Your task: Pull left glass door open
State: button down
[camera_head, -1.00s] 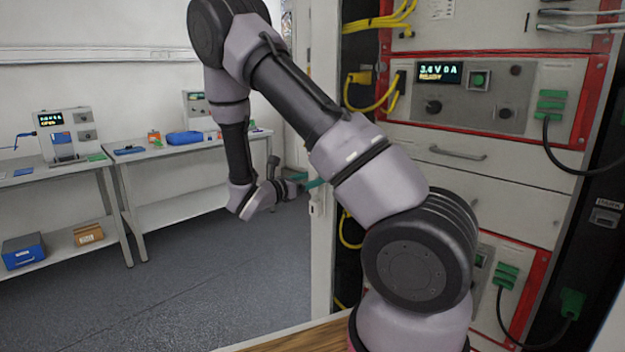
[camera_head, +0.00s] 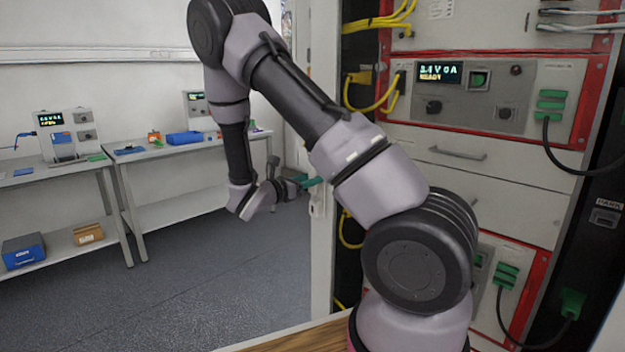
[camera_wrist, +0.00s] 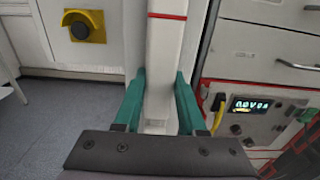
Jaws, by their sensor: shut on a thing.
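The left door shows in the head view as a tall pale frame (camera_head: 323,100) standing at the cabinet's left side, seen nearly edge-on. Its glass is hard to make out. In the wrist view a white upright bar (camera_wrist: 165,50) with a red stripe stands between the green fingers of my gripper (camera_wrist: 158,88). The fingers are shut on this bar, one on each side. I cannot tell whether it is the door's handle or its frame edge.
The cabinet holds red-framed cycler units (camera_head: 490,95) with yellow and black cables. A drawer handle (camera_head: 458,153) sits below the upper unit. Benches (camera_head: 165,150) with instruments stand along the left wall. Grey floor (camera_head: 220,270) is clear between benches and cabinet. A wooden surface (camera_head: 300,340) lies in front.

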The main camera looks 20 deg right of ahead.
aim_at(311, 177)
jog(key=shift+a, duration=0.1)
dwell(0.7)
jog(key=a+y, duration=0.1)
jog(key=a+r+g+y, duration=0.1)
jog(key=y, duration=0.1)
jog(key=s+g+y, duration=0.1)
jog(key=shift+a+r+y, duration=0.3)
jog(key=shift+a, duration=0.1)
jog(key=shift+s, duration=0.1)
